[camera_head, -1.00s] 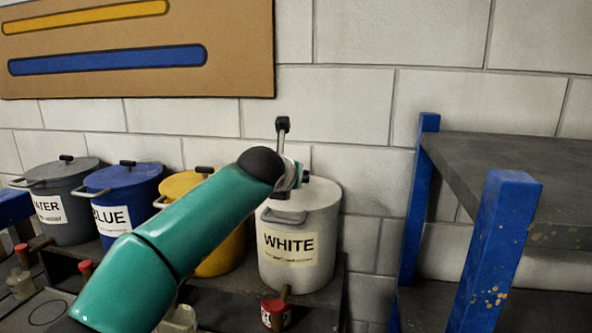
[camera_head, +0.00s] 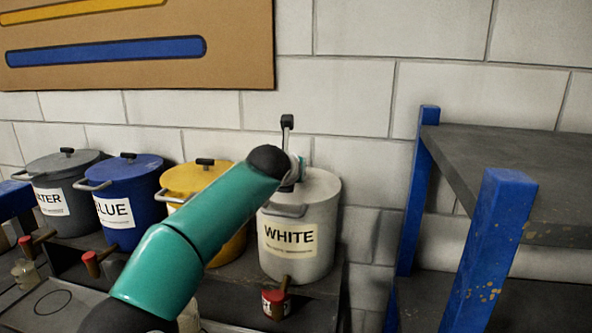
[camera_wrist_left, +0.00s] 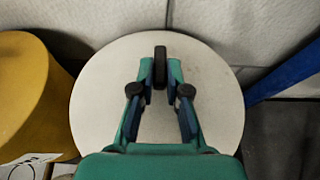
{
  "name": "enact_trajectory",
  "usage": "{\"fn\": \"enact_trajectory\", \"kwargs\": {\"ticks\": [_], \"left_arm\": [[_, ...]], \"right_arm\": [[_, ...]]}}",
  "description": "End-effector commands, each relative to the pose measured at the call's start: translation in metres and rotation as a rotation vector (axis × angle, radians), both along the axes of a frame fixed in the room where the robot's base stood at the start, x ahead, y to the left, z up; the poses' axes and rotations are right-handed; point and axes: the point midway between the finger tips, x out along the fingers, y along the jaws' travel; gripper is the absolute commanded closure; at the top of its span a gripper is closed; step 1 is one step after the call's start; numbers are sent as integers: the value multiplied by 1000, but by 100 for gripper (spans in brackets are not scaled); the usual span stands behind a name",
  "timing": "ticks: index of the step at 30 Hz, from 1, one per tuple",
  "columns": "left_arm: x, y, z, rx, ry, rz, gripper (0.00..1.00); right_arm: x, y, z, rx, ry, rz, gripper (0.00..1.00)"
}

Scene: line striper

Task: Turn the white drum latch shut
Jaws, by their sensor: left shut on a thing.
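The white drum (camera_head: 303,237), labelled WHITE, stands at the right end of the row of drums. Its round lid fills the middle of the left wrist view (camera_wrist_left: 100,100). The dark latch (camera_wrist_left: 160,60) is a short bar on the lid, pointing up and down in that view. My left gripper (camera_wrist_left: 160,75) is shut on the latch, with one finger on each side. In the head view the left gripper (camera_head: 288,187) is over the lid, and my wrist hides most of the latch. My right gripper is not in view.
A yellow drum (camera_head: 194,181), a blue drum (camera_head: 128,183) and a grey drum (camera_head: 62,176) stand to the left. Red-ended taps (camera_head: 274,303) stick out in front. A blue-posted grey shelf (camera_head: 520,165) stands at the right. A block wall is close behind.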

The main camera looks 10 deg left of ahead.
Motion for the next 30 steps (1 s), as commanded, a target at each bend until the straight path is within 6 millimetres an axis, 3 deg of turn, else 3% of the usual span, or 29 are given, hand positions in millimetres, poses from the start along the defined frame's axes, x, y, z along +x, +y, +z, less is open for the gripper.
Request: {"fn": "enact_trajectory", "kwargs": {"ticks": [7,18,30], "left_arm": [[1,-4,-2,4,8,56,100],[5,-10,0,4,-3,318,100],[2,-12,0,0,-1,395,100]], "right_arm": [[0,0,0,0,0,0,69],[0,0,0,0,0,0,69],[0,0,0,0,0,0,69]]}}
